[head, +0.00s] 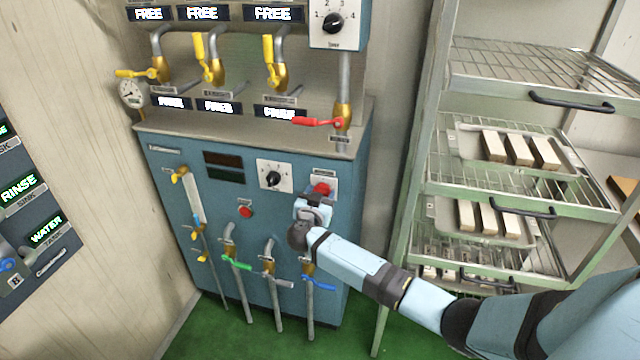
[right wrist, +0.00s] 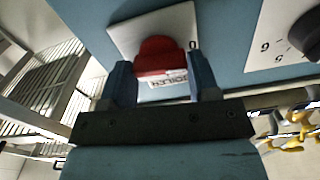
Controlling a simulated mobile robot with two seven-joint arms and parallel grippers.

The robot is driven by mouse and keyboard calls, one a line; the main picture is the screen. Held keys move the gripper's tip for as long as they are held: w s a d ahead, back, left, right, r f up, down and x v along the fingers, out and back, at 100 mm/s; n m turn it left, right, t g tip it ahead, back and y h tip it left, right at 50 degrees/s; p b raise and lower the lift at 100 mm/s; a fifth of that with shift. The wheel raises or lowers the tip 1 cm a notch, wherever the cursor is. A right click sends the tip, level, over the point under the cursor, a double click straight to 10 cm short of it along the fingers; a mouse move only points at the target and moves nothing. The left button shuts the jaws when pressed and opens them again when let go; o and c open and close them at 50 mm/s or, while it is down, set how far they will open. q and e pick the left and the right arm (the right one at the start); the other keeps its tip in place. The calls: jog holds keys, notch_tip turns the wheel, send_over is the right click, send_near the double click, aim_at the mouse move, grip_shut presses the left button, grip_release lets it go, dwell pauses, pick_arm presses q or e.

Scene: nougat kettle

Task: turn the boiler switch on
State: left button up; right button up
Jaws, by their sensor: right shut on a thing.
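The boiler switch is a red knob (head: 321,188) on a white plate, at the upper right of the blue boiler panel (head: 215,215). In the right wrist view the red knob (right wrist: 157,56) sits between the two fingers, with a white label partly readable below it. My right gripper (head: 317,199) is shut on the knob, and it also shows in the right wrist view (right wrist: 160,72). The gripper covers part of the plate, so the knob's exact setting cannot be told. My left gripper is not in view.
A black dial (head: 272,179) is left of the switch, and a red button (head: 246,211) lower left. Pipes with coloured valve handles, such as the blue handle (head: 319,283), stand below my gripper. A wire rack (head: 425,190) with trays is at the right.

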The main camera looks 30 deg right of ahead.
jog(key=p, duration=0.3)
jog(key=shift+a+r+m, duration=0.1)
jog(key=shift+r+m, duration=0.25)
jog(key=shift+m, duration=0.05)
jog(key=m+p, duration=0.1)
jog(key=p, duration=0.1)
jog(key=shift+f+p, duration=0.15)
jog(key=shift+p, duration=0.15)
pick_arm(q)
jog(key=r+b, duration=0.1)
jog(key=b, duration=0.2)
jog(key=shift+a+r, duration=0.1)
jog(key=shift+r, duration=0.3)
pick_arm(e)
jog(key=m, duration=1)
jog(key=f+m, duration=0.1)
jog(key=m, duration=0.3)
jog(key=shift+s+d+m, duration=0.15)
jog(key=shift+d+m, duration=0.05)
jog(key=shift+m, duration=0.2)
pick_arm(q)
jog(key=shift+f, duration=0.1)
pick_arm(e)
jog(key=shift+r, duration=0.1)
